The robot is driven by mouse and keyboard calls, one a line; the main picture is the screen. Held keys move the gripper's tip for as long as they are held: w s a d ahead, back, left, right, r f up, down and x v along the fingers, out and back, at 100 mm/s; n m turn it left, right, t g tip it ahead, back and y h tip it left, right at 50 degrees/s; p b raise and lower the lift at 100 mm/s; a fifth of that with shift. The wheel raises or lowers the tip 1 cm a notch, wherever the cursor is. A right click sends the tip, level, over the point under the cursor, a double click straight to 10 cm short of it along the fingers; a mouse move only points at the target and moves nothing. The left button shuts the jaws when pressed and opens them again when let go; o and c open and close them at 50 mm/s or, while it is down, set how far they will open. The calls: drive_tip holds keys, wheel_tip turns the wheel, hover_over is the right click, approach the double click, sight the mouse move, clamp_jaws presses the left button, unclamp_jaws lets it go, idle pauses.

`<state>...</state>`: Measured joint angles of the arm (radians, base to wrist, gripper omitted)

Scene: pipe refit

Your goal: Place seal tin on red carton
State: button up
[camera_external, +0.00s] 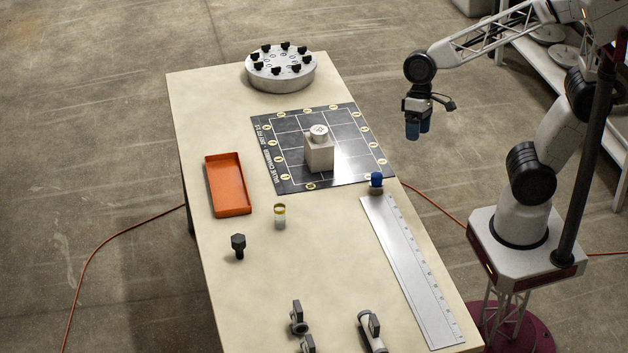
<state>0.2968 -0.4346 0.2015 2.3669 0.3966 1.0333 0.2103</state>
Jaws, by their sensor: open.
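A small round silver-white tin (319,131), which looks like the seal tin, sits on top of a pale grey-beige block (319,156). The block stands on the dark gridded mat (280,177). I see no clearly red carton; the nearest in colour is a shallow orange-red open tray (229,186) on the left of the table, and it looks empty. My gripper (419,131) has blue fingertips and hangs pointing down, right of the mat and apart from the tin. It is open with nothing in it.
A round grey fixture with black knobs (280,71) stands at the far end. A blue-topped fitting (376,182), a metal ruler (411,270), a yellow-rimmed jar (280,217), a black bolt (238,246) and several pipe clamps (372,331) stand nearer. The table's left-front area is mostly clear.

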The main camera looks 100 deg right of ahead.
drive_tip(key=s+a+r+n+t+h, duration=0.1)
drive_tip(key=s+a+r+n+h, duration=0.1)
drive_tip(key=s+a+n, duration=0.3)
drive_tip(key=shift+s+r+n+h, duration=0.35)
drive_tip(key=shift+s+n+h, duration=0.55)
drive_tip(key=shift+s+n, duration=0.8)
